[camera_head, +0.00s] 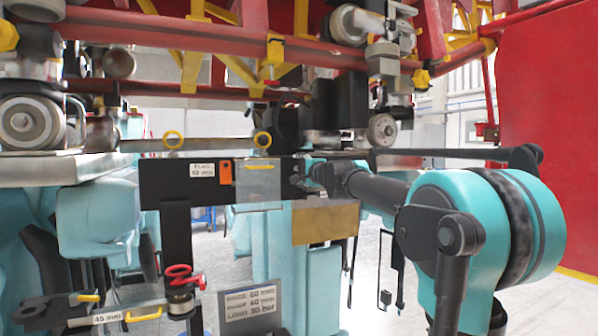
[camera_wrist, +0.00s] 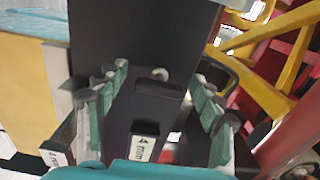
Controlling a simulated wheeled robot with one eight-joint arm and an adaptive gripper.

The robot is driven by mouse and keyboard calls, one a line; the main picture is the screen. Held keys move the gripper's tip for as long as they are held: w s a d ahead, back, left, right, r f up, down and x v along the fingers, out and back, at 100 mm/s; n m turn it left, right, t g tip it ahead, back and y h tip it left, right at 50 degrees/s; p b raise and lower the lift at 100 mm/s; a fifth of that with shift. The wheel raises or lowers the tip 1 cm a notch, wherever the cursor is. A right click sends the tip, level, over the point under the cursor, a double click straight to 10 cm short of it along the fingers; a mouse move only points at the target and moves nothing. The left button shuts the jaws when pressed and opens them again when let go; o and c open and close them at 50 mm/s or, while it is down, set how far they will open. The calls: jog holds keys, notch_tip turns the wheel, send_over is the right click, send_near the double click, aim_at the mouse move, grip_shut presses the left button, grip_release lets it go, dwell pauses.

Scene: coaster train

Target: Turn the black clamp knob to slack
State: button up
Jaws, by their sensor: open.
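My gripper (camera_head: 312,178) is at the right end of a black plate (camera_head: 168,184) in the head view. In the wrist view my gripper (camera_wrist: 160,78) is open, with its two green-padded fingers apart on either side of a dark panel (camera_wrist: 128,35). Between the fingers is a small dark bar-shaped piece (camera_wrist: 152,88) beside a grey round spot. It may be the black clamp knob, but dark on dark makes this hard to tell. No contact with the fingers is visible. In the head view my gripper and arm hide this area.
The black plate bears an orange tag (camera_head: 225,172) and a grey plate (camera_head: 258,184) with a yellow handle. Red clamp handles (camera_head: 180,275) stand lower left. Red rails (camera_head: 220,40) and wheels run overhead. A yellow bar (camera_wrist: 265,95) is close right in the wrist view.

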jog(key=v, duration=1.2)
